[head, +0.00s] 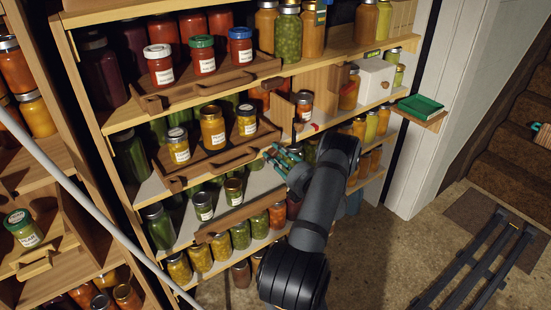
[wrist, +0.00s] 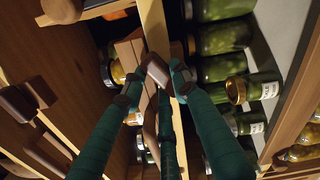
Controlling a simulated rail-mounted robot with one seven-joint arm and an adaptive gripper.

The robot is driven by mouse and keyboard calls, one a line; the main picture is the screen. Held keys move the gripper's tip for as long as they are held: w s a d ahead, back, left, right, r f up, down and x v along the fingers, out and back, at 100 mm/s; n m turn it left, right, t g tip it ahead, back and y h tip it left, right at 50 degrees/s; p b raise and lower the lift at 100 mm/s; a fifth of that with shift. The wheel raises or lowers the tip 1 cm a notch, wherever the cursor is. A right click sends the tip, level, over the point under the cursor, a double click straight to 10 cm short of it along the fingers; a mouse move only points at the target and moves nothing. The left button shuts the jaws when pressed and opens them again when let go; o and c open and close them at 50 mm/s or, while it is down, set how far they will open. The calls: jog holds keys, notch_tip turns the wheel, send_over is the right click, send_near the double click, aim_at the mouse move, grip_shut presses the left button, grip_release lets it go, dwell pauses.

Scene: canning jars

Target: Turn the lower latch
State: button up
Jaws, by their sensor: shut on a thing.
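My gripper (head: 276,158) is at the shelf front in the head view, at the level of the middle shelf. In the wrist view its green fingers (wrist: 154,84) are closed about a small brown block (wrist: 158,70), which looks like the lower latch. The block sits tilted against a pale wooden edge (wrist: 152,25). In the head view the latch is hidden behind my fingers, so its exact angle cannot be told there.
A tray of jars (head: 228,158) stands just left of my gripper. Small jars (head: 203,206) stand on the shelf below. A wooden panel (head: 312,80) is above. In the wrist view a brown knob (wrist: 22,103) is at the left and jars (wrist: 225,68) are close at the right.

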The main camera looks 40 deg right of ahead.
jog(key=n+b, duration=0.1)
jog(key=n, duration=0.1)
jog(key=n+b, duration=0.1)
jog(key=n, duration=0.1)
jog(key=n+b, duration=0.2)
jog(key=shift+a+f+n, duration=0.15)
jog(key=shift+f+n, duration=0.15)
jog(key=shift+f, duration=0.05)
jog(key=n+b, duration=0.2)
jog(key=n, duration=0.1)
jog(key=shift+n+b, duration=1.05)
jog(key=shift+n, duration=0.05)
jog(key=o, duration=1.1)
jog(key=shift+c, duration=0.2)
jog(key=shift+o, duration=0.5)
